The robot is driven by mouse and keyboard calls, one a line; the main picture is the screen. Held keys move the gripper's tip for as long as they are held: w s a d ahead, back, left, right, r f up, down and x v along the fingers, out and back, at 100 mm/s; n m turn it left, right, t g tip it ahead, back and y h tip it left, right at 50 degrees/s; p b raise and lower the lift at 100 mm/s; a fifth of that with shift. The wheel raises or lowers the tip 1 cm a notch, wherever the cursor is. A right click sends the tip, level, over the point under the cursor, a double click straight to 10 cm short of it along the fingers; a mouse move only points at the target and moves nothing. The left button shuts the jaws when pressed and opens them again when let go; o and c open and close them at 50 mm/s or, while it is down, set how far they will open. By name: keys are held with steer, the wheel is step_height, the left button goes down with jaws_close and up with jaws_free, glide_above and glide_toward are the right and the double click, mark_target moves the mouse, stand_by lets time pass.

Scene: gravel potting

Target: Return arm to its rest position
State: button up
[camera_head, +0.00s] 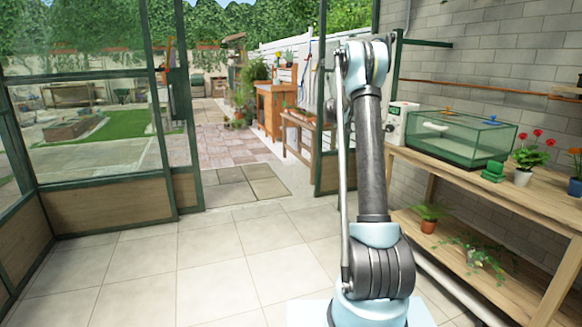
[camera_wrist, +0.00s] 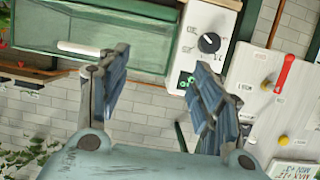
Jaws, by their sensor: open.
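My arm stands upright in the middle of the head view, with its upper end beside the right door frame; my gripper is not discernible there. In the wrist view my gripper (camera_wrist: 162,92) shows its two fingers apart, with nothing between them. Behind the fingers are a green-framed glass box (camera_wrist: 135,20) and a white control unit with a black dial (camera_wrist: 208,42). Both appear rotated and beyond the fingertips, not touched by them.
A wooden bench (camera_head: 455,172) along the right wall holds the glass propagator box (camera_head: 452,137), a white control box (camera_head: 398,122) and a red-flowered pot (camera_head: 523,176). A lower shelf carries a fern in a pot (camera_head: 428,225). The tiled floor (camera_head: 200,265) at left is clear.

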steer(key=s+a+n+y, duration=0.2)
steer(key=s+a, duration=0.1)
steer(key=s, duration=0.9)
steer(key=s+a+f+n+g+y, duration=0.1)
steer(key=s+a+n+y, duration=0.2)
steer(key=s, duration=0.9)
steer(key=s+a+n+y, duration=0.2)
steer(key=s+a, duration=0.2)
steer(key=s, duration=0.8)
steer(key=s+a+f+n+y, duration=0.2)
steer(key=s+a+f, duration=0.2)
steer(key=s, duration=0.6)
steer(key=s+a+f+n+g+y, duration=0.1)
steer(key=s+a+f+n+y, duration=0.1)
steer(key=s+f, duration=0.7)
steer(key=s+a+f+n+y, duration=0.2)
steer(key=s+a+f, duration=0.4)
steer(key=s, duration=0.5)
steer(key=shift+s+a+f+n+y, duration=0.15)
steer(key=shift+s+a+n+y, duration=0.25)
steer(key=shift+n, duration=0.4)
steer(key=shift+w, duration=0.15)
steer(key=shift+w+f, duration=0.2)
steer(key=shift+w, duration=0.25)
